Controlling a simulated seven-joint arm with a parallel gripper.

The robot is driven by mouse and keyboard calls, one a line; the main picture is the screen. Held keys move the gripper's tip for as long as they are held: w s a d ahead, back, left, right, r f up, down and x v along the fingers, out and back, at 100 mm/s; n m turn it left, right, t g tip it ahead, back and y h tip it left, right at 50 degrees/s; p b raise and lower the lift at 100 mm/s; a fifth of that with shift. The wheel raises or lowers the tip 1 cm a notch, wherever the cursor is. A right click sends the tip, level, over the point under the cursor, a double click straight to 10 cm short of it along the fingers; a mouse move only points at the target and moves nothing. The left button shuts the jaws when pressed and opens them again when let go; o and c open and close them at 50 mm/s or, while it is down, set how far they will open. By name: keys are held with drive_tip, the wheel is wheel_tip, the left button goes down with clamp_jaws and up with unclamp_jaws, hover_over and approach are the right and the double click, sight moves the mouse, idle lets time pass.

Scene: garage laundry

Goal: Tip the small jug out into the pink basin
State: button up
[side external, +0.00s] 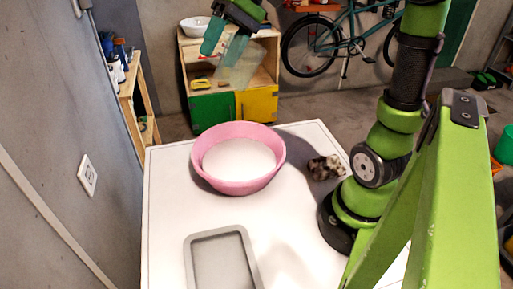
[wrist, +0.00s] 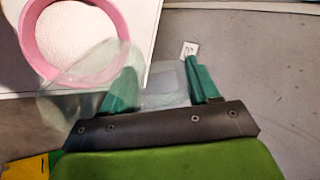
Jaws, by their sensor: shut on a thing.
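The small jug (side external: 243,66) is a clear, see-through vessel held up in the air, and it looks tilted in the side view. My gripper (side external: 223,47) is shut on it with its green fingers, above the table and toward its far side. In the wrist view the jug (wrist: 65,105) spreads left of and between the fingers and overlaps the lower edge of the basin. The pink basin (side external: 238,188) stands upright on the white table; its inside looks white. Its rim (wrist: 30,50) also shows at the wrist view's upper left. I cannot tell what the jug contains.
A grey tray (side external: 195,262) lies at the table's front. A small mottled brown and white object (side external: 325,168) lies right of the basin, near my arm's base. A wooden cabinet (side external: 190,82) with a white bowl (side external: 195,27) stands behind the table.

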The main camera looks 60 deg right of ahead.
drive_tip(key=h, duration=0.1)
drive_tip(key=g+h, duration=0.1)
drive_tip(key=h, duration=0.1)
drive_tip(key=shift+a+r, duration=0.1)
drive_tip(key=shift+r, duration=0.25)
drive_tip(key=h, duration=0.1)
drive_tip(key=g+h, duration=0.1)
drive_tip(key=h, duration=0.1)
drive_tip(key=shift+r, duration=0.25)
drive_tip(key=shift+r+h, duration=0.6)
drive_tip(key=shift+h, duration=0.1)
